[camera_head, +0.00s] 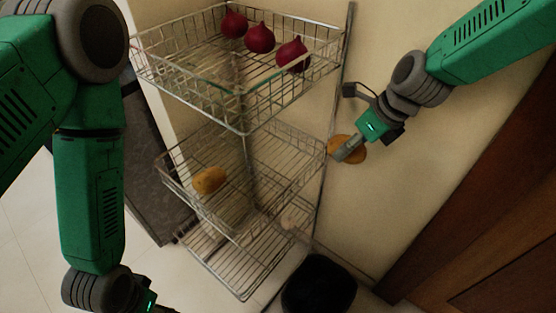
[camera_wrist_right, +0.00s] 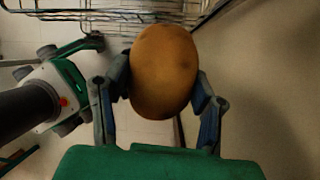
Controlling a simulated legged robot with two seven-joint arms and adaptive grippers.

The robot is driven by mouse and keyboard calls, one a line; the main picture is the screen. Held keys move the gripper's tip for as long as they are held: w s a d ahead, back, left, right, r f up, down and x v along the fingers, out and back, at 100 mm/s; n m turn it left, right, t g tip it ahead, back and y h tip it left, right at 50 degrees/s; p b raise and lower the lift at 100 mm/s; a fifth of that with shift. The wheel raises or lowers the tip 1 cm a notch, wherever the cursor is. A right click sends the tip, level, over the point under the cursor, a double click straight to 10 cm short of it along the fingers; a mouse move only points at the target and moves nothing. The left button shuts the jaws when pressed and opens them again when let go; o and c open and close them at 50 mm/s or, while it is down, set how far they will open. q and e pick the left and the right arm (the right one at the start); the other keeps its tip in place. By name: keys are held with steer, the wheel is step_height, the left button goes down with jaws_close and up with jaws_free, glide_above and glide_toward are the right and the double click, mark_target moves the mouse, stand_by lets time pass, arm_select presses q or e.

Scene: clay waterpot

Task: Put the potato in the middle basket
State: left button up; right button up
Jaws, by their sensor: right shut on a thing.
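A brown potato (camera_wrist_right: 163,72) is held between the two fingers of my right gripper (camera_wrist_right: 162,95) in the right wrist view. In the head view my right gripper (camera_head: 349,150) and the held potato (camera_head: 359,150) are at the right side of the wire rack, level with the middle basket (camera_head: 280,163) and outside it. Another potato (camera_head: 209,180) lies in the middle basket at its left front. My left arm comes down at the left; its gripper is mostly cut off at the bottom edge, so its jaws cannot be judged.
The top basket (camera_head: 190,75) holds three red onions (camera_head: 260,38). A bottom basket (camera_head: 235,265) hangs below. A black bin (camera_head: 318,285) stands on the floor at the front. A wooden door (camera_head: 490,240) is at the right. The right part of the middle basket looks free.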

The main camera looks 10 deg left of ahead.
steer(key=w+a+f+b, duration=0.1)
steer(key=a+f, duration=0.1)
steer(key=a, duration=0.1)
steer(key=w+a+f+b, duration=0.1)
steer(key=w+a+f, duration=0.1)
steer(key=a, duration=0.2)
steer(key=w+a+f+b, duration=0.1)
steer(key=a+f, duration=0.1)
steer(key=a, duration=0.1)
steer(key=shift+w+a+f, duration=0.2)
steer(key=shift+a+f, duration=0.1)
steer(key=shift+a+f+b, duration=0.1)
steer(key=shift+a+b, duration=0.05)
steer(key=shift+b, duration=0.15)
steer(key=shift+a, duration=0.6)
steer(key=shift+d+f, duration=0.15)
steer(key=shift+d, duration=0.05)
steer(key=o, duration=1.3)
steer(key=shift+d, duration=0.2)
steer(key=shift+c, duration=0.2)
arm_select(q)
steer(key=f, duration=0.4)
steer(key=shift+a, duration=0.4)
arm_select(e)
steer(key=shift+a, duration=0.1)
